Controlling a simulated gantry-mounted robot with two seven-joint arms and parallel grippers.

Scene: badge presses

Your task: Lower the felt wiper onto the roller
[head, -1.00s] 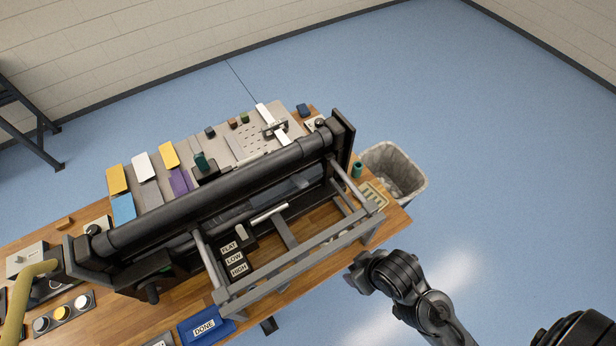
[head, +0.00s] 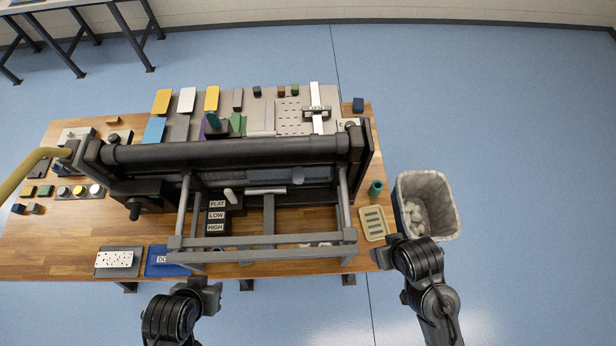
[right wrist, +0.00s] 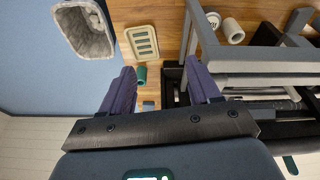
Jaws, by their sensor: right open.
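The press's long dark roller (head: 230,151) spans the back of the bench. A grey bar frame (head: 262,246) reaches out from the press toward me on two side arms. A pale horizontal rod (head: 266,190) lies inside the frame. I cannot tell which part is the felt wiper. A pale lever (head: 230,195) stands by labels reading FLAT, LOW and HIGH. My right gripper (head: 385,256) is right of the frame, apart from it. Its fingers are spread and empty in the right wrist view (right wrist: 163,80). My left gripper (head: 208,292) is in front of the frame; its fingers are unclear.
A lined bin (head: 452,213) stands on the floor right of the bench. A slotted beige tray (head: 373,223) and a green cylinder (head: 375,187) lie at the bench's right end. A blue DONE tray (head: 160,265) is at the front left. The front-left wood is partly clear.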

